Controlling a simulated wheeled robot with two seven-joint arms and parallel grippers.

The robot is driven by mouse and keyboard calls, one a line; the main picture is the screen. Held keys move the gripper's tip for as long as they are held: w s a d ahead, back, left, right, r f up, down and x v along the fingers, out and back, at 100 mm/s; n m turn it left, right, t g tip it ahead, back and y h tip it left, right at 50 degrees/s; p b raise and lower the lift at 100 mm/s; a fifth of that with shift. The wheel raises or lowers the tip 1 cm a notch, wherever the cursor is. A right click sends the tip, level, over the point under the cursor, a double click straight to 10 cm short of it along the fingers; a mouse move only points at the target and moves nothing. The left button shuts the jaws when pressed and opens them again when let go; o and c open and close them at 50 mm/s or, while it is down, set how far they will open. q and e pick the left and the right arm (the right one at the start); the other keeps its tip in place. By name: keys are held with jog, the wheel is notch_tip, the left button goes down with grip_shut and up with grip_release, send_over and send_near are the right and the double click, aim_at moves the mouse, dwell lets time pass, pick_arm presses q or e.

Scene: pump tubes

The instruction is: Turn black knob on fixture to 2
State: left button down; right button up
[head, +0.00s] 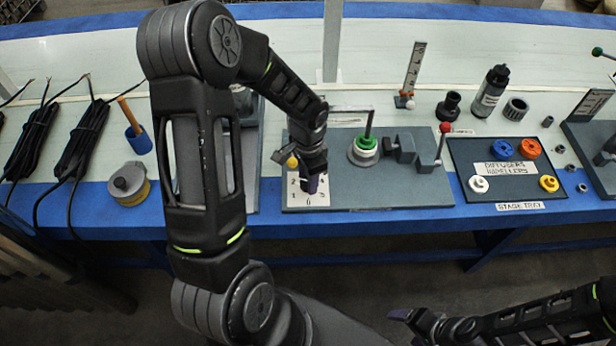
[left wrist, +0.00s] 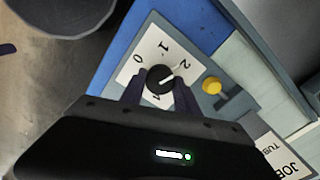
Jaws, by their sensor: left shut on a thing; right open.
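The black knob (left wrist: 159,79) sits on a white dial plate (left wrist: 150,54) with numbers, seen in the left wrist view. A white pointer mark on the knob points toward the 2. My left gripper (left wrist: 160,92) is shut on the knob, one dark finger on each side. In the head view the left gripper (head: 313,184) comes down over the dial plate (head: 309,199) at the left end of the grey fixture (head: 400,192) and hides the knob. My right gripper (head: 400,314) is open, low at the right, away from the bench and apparently empty.
A yellow ball-ended part (left wrist: 212,86) stands close beside the dial. A green-topped knob (head: 366,142) and red-ball lever (head: 445,128) are further right on the fixture. The stage tray (head: 462,150) with coloured rings lies right of it. The blue bench edge (head: 380,222) is in front.

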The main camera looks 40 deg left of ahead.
pick_arm(q)
jog(key=shift+m, duration=0.8)
jog(key=c, duration=0.9)
grip_release()
notch_tip(320, 180, up, 8)
jog(key=shift+f+p, duration=0.1)
jog(key=shift+p, duration=0.2)
